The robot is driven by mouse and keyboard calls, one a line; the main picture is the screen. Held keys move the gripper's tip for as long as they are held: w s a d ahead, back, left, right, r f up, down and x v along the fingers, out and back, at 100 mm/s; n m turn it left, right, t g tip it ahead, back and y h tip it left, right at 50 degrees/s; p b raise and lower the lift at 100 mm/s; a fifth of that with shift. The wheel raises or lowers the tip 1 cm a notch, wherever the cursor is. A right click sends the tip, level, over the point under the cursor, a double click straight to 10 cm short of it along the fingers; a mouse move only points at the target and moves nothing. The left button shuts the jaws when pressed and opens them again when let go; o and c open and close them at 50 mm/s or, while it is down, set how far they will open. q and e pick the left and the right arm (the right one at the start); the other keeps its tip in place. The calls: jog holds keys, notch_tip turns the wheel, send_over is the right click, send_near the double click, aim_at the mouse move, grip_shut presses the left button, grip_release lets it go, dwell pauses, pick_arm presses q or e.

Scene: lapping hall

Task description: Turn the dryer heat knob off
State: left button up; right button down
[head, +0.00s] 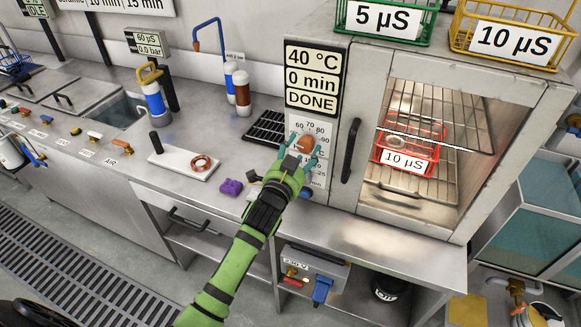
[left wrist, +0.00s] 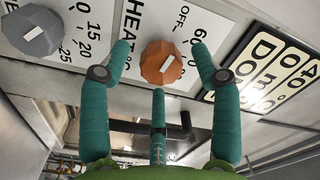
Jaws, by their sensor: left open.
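The dryer (head: 345,100) stands at the right end of the bench, its sign reading 40 °C, 0 min, DONE. Its orange faceted heat knob (head: 306,143) sits on the white dial plate below the sign; it also shows in the left wrist view (left wrist: 160,69). The knob's white mark lies slanted; which scale value it points to I cannot tell. OFF and 60 are printed beside it. My left gripper (head: 303,154) is open in front of the knob, with teal fingers on both sides of it (left wrist: 163,62) and gaps showing. My right gripper is not in view.
A grey knob (left wrist: 38,33) with a 15-20-25 scale is beside the heat knob. The dryer's dark door handle (head: 350,150) is close on the right. A red basket (head: 405,155) is inside the dryer. A purple object (head: 231,187) and white board (head: 183,163) lie on the bench.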

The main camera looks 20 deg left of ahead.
pick_arm(q)
jog(key=s, duration=0.9)
jog(key=shift+s+a, duration=0.25)
